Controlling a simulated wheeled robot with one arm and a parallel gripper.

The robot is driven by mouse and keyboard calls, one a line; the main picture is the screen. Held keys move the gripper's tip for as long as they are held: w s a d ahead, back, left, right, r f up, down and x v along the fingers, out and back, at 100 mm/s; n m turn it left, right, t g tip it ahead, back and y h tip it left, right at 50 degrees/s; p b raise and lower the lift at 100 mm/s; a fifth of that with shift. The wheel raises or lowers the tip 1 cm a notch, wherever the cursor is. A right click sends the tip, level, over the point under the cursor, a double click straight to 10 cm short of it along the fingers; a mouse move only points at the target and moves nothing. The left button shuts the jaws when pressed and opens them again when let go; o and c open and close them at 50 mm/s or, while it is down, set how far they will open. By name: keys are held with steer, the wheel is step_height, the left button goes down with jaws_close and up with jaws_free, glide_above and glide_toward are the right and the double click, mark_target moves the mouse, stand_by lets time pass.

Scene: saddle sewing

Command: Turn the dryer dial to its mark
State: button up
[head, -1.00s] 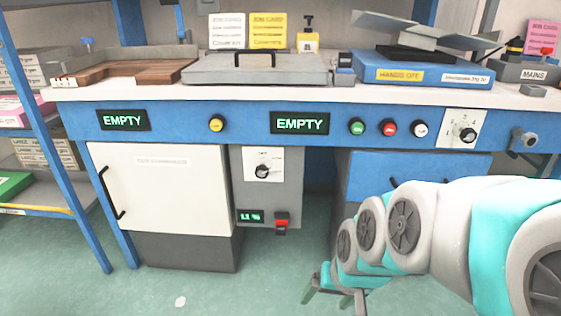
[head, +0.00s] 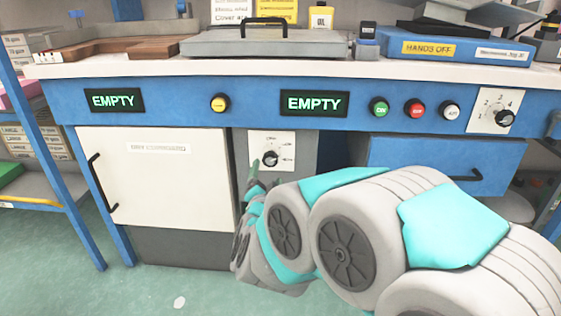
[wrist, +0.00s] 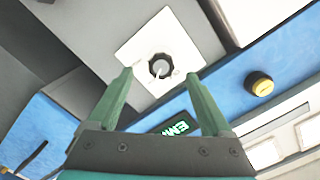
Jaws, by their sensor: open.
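A black dial knob (head: 270,158) sits on a white plate with small markings, on a grey unit (head: 305,150) under the bench. In the wrist view the dial (wrist: 160,66) shows between and beyond my fingertips, with a pale pointer line across it. The plate's markings are too blurred there to read. My gripper (wrist: 158,76) is open and empty, one green finger on either side of the dial. In the head view my gripper (head: 262,180) is just below the dial, and my arm hides the unit's lower part. Contact with the knob cannot be told.
A white cabinet door (head: 155,180) with a black handle is left of the unit. A blue drawer (head: 445,165) is to its right. Above are EMPTY displays (head: 314,103), coloured buttons (head: 415,108) and another numbered dial (head: 504,118).

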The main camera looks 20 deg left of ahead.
mark_target(270, 161)
steer(key=shift+w+a+m+t, duration=0.1)
steer(key=shift+w+m+t, duration=0.2)
steer(key=shift+w+t, duration=0.2)
steer(key=shift+x, duration=3.55)
jaws_close()
